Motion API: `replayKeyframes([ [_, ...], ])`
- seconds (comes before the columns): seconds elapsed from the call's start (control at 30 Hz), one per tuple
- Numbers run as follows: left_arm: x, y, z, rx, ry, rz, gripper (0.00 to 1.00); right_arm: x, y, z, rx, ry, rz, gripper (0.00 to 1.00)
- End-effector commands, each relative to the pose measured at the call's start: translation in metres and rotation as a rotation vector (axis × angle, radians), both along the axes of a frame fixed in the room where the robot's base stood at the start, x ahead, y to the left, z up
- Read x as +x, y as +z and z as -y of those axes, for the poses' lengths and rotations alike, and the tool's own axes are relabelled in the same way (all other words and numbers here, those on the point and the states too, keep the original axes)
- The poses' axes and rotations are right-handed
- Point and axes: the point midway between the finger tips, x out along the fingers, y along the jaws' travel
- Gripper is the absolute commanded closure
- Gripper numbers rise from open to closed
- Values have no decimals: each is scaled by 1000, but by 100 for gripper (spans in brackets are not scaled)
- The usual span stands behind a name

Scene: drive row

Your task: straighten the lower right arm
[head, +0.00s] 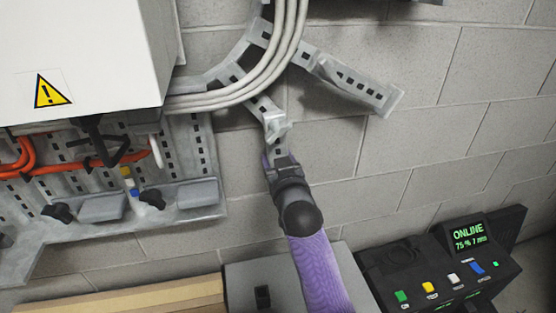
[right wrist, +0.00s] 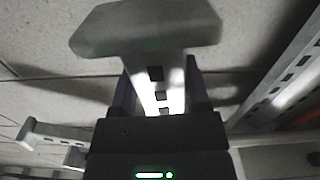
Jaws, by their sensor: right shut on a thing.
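A grey slotted metal arm (head: 262,106) slants down and right from under the bent cables, with a turned-up plate near its end. My right gripper (head: 279,162) reaches up from below and is shut on its lower end. In the right wrist view the slotted strip (right wrist: 158,92) runs between the jaws of my right gripper (right wrist: 163,82), with a broad pale plate (right wrist: 145,32) beyond. The jaws hide part of the strip. Another slotted arm (head: 352,84) sticks out above, to the right, sloping down to the right. My left gripper is not in view.
Grey cables (head: 245,92) curve along the slotted tray. A white cabinet (head: 85,65) with a warning sign hangs at the upper left. Orange cables (head: 85,167) run below it. A black console (head: 440,260) reading ONLINE stands lower right. The block wall (head: 430,140) between is bare.

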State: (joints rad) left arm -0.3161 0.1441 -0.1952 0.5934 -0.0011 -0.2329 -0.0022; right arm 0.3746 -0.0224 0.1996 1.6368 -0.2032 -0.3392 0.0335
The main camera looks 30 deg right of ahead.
Motion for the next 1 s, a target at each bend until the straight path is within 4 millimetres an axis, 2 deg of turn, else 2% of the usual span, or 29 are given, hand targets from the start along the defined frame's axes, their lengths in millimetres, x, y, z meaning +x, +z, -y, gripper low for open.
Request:
replayKeyframes([
  [0.37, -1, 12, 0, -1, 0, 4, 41, -2, 3, 7, -76, 0, -22, 100],
  [0.77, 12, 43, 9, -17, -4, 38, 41, -8, 12, 31, -352, 0, -92, 100],
  [1.0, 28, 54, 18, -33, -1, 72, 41, -11, 17, 42, -487, 0, -127, 100],
])
